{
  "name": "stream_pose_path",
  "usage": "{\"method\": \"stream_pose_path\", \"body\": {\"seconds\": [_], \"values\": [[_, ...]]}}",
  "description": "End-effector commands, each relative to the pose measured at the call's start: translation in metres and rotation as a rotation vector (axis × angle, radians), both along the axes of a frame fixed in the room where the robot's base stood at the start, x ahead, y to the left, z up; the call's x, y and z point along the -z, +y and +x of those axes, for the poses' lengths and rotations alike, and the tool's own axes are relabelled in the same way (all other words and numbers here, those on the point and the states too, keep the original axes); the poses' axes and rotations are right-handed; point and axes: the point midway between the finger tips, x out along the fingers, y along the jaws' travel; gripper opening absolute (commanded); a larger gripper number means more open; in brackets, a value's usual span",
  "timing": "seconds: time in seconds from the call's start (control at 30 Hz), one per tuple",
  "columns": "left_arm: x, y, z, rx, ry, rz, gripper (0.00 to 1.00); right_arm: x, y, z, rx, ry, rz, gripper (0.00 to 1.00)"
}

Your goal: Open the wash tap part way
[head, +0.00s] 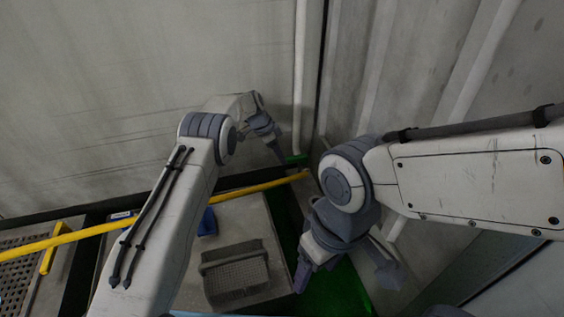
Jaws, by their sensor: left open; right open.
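A white vertical pipe (299,75) runs down the back wall near the corner. At its lower end is a small green piece (297,159), which looks like the wash tap's handle; its exact angle is too small to tell. My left gripper (279,158) is open, just left of the green piece, its fingers pointing down and right. I cannot tell whether they touch it. My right gripper (347,283) is open and empty, lower in the picture, pointing down above the green floor, apart from the tap.
A yellow rail (255,187) crosses below the tap. A perforated panel (18,268) is at far left. Green floor (342,292) shows under my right gripper.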

Motion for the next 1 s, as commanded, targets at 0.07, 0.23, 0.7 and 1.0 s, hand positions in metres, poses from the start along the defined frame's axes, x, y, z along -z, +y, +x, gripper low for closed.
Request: {"method": "stream_pose_path", "body": {"seconds": [0.07, 0.23, 0.7, 1.0], "values": [[0.0105, -0.0034, 0.0011, 0.000, 0.000, 0.000, 0.57, 0.0069, 0.0000, 0.0000, 0.000, 0.000, 0.000, 0.70], [0.0148, -0.0063, 0.0021, 0.001, -0.001, 0.000, 0.57, 0.0089, 0.0000, 0.0000, 0.000, 0.000, 0.000, 0.70], [0.0144, -0.0060, 0.0019, 0.000, -0.001, 0.000, 0.00, 0.0084, 0.0000, 0.0000, 0.000, 0.000, 0.000, 0.70], [0.0144, -0.0057, 0.0021, 0.000, -0.001, 0.000, 0.00, 0.0084, 0.0000, 0.0000, 0.000, 0.000, 0.000, 0.70]]}}
